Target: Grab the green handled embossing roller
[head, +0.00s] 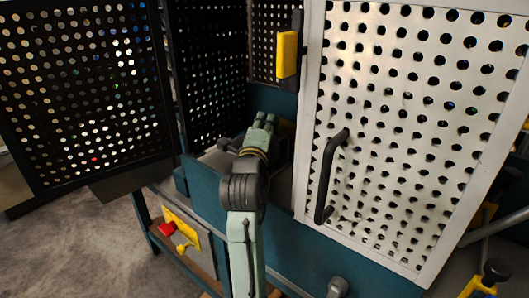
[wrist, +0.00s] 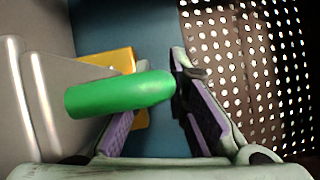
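In the wrist view, the green handle (wrist: 120,94) of the roller lies crosswise in front of my gripper (wrist: 154,70). It passes over the left finger, and its right end reaches the right finger's purple pad. A dark part shows at that right end; the rest of the roller is hidden or too small to tell. My two fingers stand well apart, with a gap between their pads. In the head view, my gripper (head: 264,121) reaches into the machine's opening; the roller cannot be made out there.
A white perforated door (head: 400,130) with a black handle (head: 328,178) stands close right of my arm. Dark perforated panels (head: 85,95) stand at left. A yellow block (wrist: 122,60) lies behind the green handle. Grey metal surfaces (wrist: 25,100) are at left in the wrist view.

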